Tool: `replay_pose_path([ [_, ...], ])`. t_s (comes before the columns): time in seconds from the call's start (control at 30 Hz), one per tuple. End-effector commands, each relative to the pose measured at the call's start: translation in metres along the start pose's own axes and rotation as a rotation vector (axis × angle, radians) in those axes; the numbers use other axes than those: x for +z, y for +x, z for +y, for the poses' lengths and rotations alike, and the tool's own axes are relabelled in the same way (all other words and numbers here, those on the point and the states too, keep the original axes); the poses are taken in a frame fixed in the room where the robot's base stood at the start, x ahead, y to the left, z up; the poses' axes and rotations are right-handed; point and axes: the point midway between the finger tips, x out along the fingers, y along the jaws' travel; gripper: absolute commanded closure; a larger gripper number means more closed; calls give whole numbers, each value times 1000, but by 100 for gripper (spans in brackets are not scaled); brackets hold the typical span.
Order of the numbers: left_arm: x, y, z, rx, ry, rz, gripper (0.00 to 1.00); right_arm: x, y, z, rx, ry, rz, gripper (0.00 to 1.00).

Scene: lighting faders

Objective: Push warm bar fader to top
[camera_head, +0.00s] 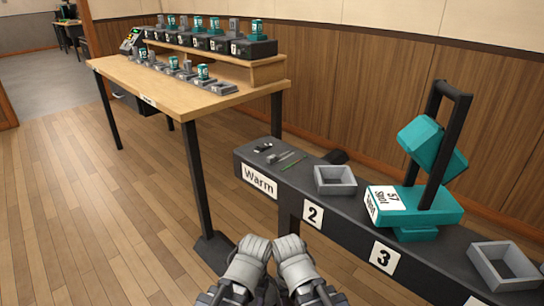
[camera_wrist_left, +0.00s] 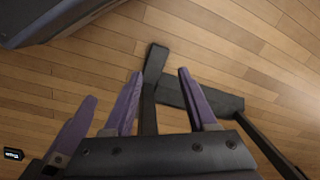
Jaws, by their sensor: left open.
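A label reading "Warm" (camera_head: 259,181) is on the near left end of a long dark bar (camera_head: 340,222). Small dark and silver pieces (camera_head: 263,148) and a thin green strip (camera_head: 293,164) lie on top there; I cannot tell whether one is a fader. My left gripper (camera_head: 258,241) and right gripper (camera_head: 288,240) are side by side at the bottom middle of the head view, in front of the bar and apart from it. In the left wrist view, the left gripper's purple fingers (camera_wrist_left: 160,74) are spread and empty above the floor. The right gripper's opening is unclear.
A teal lamp (camera_head: 415,202) in a black yoke stands on the bar between two grey trays (camera_head: 335,188) (camera_head: 475,260). Labels "2" and "3" mark its front. A wooden table (camera_head: 150,85) with teal and grey blocks stands back left. Floor is clear at left.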

Motion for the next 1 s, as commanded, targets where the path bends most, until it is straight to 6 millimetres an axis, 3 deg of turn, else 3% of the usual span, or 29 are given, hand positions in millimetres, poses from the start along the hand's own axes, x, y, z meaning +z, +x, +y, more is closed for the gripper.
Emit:
replay_pose_path([
  [0.1, 0, 0, 0, 0, 0, 0, 44, 0, 0, 0, 0, 0, 0, 50],
  [0.17, 0, -2, 0, 0, 0, 0, 51, 0, -2, 0, 0, 0, 0, 50],
  [0.27, 1, -16, -2, 0, -1, 0, 54, 1, -16, 2, 0, -1, 0, 50],
  [0.57, 3, -114, -24, 10, -31, 9, 54, 7, -116, 12, 1, -6, -2, 50],
  [1.0, 1, -246, -77, 45, -145, 42, 54, 14, -252, 25, 0, -2, -3, 50],
])
